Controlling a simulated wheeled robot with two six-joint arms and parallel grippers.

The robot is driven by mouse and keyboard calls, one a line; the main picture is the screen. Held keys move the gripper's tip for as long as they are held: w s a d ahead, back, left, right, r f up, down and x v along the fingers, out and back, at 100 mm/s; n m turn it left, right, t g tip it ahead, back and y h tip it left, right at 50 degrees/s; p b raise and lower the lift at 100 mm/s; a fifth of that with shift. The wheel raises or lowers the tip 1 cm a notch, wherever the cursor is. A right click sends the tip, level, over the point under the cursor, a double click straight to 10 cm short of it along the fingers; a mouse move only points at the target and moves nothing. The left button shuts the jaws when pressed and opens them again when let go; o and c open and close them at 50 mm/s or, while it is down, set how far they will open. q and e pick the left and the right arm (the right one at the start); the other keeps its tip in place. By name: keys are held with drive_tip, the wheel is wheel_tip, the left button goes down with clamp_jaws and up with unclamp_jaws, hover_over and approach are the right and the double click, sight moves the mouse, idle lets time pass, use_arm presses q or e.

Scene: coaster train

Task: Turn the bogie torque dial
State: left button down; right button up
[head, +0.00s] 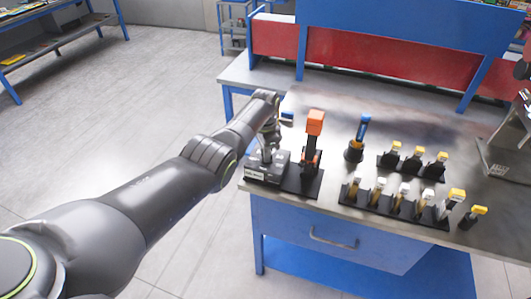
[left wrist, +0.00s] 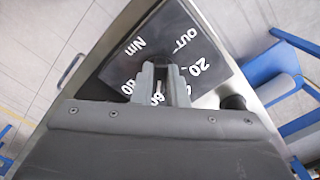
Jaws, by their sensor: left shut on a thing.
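The bogie torque dial (head: 254,174) is a dark grey box with a pale label at the front left corner of the bench top. In the left wrist view its black face (left wrist: 200,48) carries white marks, with "OUT", "Nm", "20" and "60" readable. My left gripper (head: 267,151) comes down on it from above. In the left wrist view the two grey fingers (left wrist: 165,78) are shut on the dial's knob, which they mostly hide. A short white line shows between the fingers near the "60". My right gripper is not in view.
An orange-headed tool (head: 314,124) stands in a black holder just right of the dial. Further right are a blue-handled tool (head: 363,128) in a round stand and racks (head: 377,208) of several yellow- and white-topped tools. The floor (head: 150,90) on the left is clear.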

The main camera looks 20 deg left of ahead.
use_arm(q)
drive_tip(key=shift+w+r, duration=0.1)
drive_tip(key=shift+r, duration=0.05)
idle(0.3)
drive_tip(key=c, duration=1.4)
unclamp_jaws()
drive_tip(key=shift+c, duration=0.2)
drive_tip(key=shift+r, duration=0.5)
wheel_tip(320, 180, up, 16)
drive_tip(key=b, duration=0.2)
drive_tip(key=shift+r, duration=0.15)
